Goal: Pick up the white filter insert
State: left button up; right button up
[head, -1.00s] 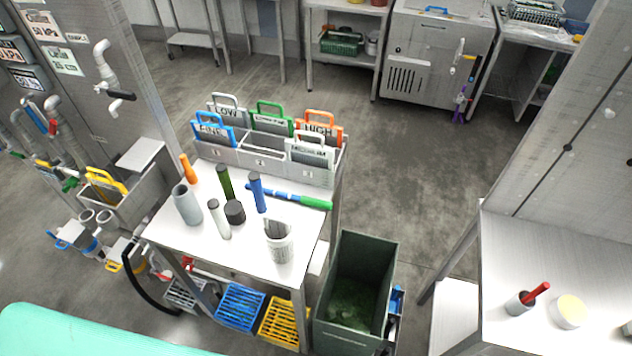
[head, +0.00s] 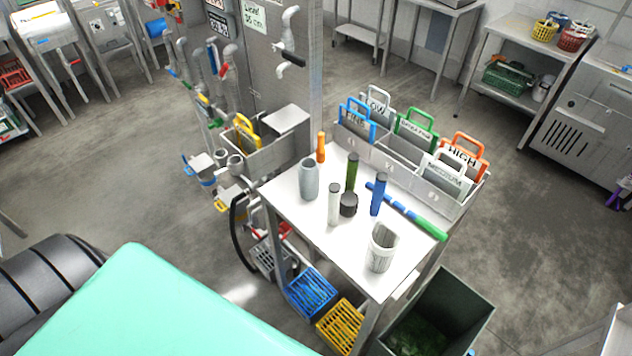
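A white-handled insert labelled MEDIUM (head: 447,177) stands upright in the front right part of a grey divided rack (head: 405,174) at the back of the small table. A paler grey-white handled insert labelled LOW (head: 377,104) stands behind at the rack's left end. Beside them are a blue insert labelled FINE (head: 356,122), a green one (head: 416,130) with an unclear label, and an orange one labelled HIGH (head: 466,152). The lower parts of the inserts are hidden by the rack. Neither of my grippers shows in the head view.
The table (head: 290,187) holds several upright cylinders, a white cup (head: 381,247) and a blue-green rod (head: 408,212) lying before the rack. A dark green bin (head: 440,310) stands at front right. A yellow-handled insert (head: 247,133) sits in a basin at left. Floor right of the rack is clear.

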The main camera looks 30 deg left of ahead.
aim_at(334, 188)
jog(key=u, duration=0.75)
jog(key=k+l+z, duration=0.1)
